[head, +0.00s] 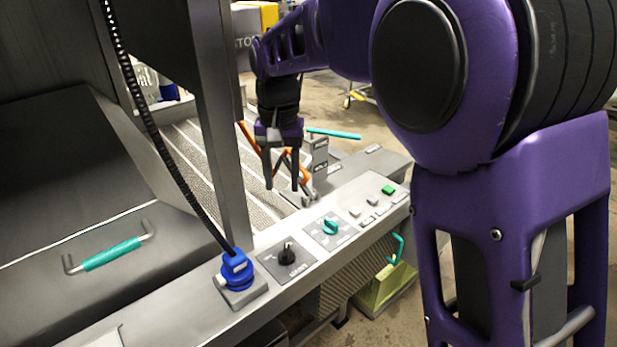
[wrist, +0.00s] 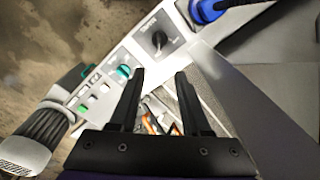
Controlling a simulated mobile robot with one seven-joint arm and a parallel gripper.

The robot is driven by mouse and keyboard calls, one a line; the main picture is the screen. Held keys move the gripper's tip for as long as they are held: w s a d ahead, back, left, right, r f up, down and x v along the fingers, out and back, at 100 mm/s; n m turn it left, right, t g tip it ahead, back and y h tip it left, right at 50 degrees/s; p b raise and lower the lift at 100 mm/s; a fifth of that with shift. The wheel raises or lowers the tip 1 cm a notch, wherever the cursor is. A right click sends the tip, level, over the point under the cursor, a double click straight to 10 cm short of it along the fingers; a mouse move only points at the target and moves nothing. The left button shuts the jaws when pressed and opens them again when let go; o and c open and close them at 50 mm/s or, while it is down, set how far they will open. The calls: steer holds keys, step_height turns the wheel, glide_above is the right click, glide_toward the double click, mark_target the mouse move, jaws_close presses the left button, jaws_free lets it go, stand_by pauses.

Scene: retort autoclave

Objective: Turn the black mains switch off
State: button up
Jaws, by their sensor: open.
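The black mains switch (head: 287,253) is a rotary knob on a square grey plate on the front panel, between the blue plug and the teal knob. In the wrist view the black switch (wrist: 158,40) is near the top middle, its pointer slanted. My gripper (head: 281,186) hangs above the panel's back edge, behind and apart from the switch. In the wrist view my gripper (wrist: 160,75) shows two black fingers spread apart with nothing between them. The switch lies beyond the fingertips and is not touched. The label print is too small to read.
A blue plug (head: 237,268) with a black coiled cable is left of the switch. A teal knob (head: 330,226) and several push buttons, one green (head: 388,190), are to the right. A steel post (head: 222,120) rises behind the panel. A lid with a teal handle (head: 112,253) is at left.

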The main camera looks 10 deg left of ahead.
mark_target(286, 250)
steer(key=f+b, duration=0.1)
steer(key=f, duration=0.5)
steer(key=f+b, duration=0.1)
steer(key=f, duration=1.2)
steer(key=shift+w+a+f+b, duration=0.2)
steer(key=shift+w+f+b, duration=0.1)
steer(key=shift+b, duration=0.1)
steer(key=shift+c, duration=0.3)
jaws_close()
